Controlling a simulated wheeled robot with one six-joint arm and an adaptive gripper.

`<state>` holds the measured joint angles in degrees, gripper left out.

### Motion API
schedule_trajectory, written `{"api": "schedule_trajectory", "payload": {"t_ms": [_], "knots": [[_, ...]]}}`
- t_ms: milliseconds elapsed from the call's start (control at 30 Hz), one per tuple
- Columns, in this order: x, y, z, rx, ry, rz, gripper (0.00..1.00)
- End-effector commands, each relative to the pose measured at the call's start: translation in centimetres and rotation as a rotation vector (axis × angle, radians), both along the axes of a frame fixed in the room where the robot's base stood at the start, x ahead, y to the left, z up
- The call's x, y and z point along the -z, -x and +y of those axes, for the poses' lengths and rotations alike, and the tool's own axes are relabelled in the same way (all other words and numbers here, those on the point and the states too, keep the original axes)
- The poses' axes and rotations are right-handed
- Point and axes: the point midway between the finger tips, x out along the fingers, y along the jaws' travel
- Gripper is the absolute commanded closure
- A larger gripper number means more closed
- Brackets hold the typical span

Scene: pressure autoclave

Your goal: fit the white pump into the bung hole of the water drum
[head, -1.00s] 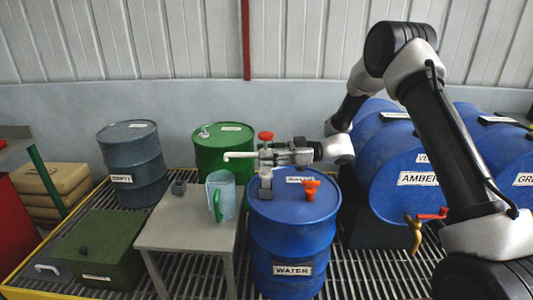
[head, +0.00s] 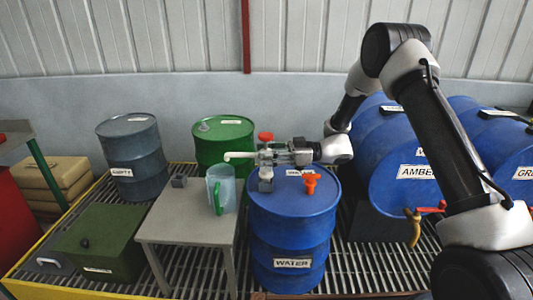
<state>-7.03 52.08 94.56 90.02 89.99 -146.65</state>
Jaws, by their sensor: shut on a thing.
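The blue water drum (head: 291,240) stands upright in the middle, labelled WATER. The white pump (head: 238,155) has a red knob (head: 266,137) on top and its spout points left. My gripper (head: 272,155) is shut on the pump, coming from the right, above the left part of the drum's lid. A grey block (head: 265,185) shows on the lid just below the pump. The bung hole and the pump's lower end are hidden, so I cannot tell whether the pump is in the hole.
A green drum (head: 225,133) stands behind; the AMBER drum (head: 405,160) lies at right.

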Motion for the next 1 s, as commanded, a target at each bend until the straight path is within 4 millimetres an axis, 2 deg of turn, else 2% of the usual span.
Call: {"api": "schedule_trajectory", "payload": {"t_ms": [367,400,533,867,1000], "knots": [[0.8,0.0,0.0,0.0,-0.001,-0.001,1.0],[0.9,0.0,0.0,0.0,-0.001,-0.001,0.65],[0.9,0.0,0.0,0.0,-0.001,-0.001,0.41],[0.9,0.0,-0.1,0.0,0.001,0.0,0.41],[0.9,-0.2,-1.5,0.002,-0.001,0.0,0.41]]}}
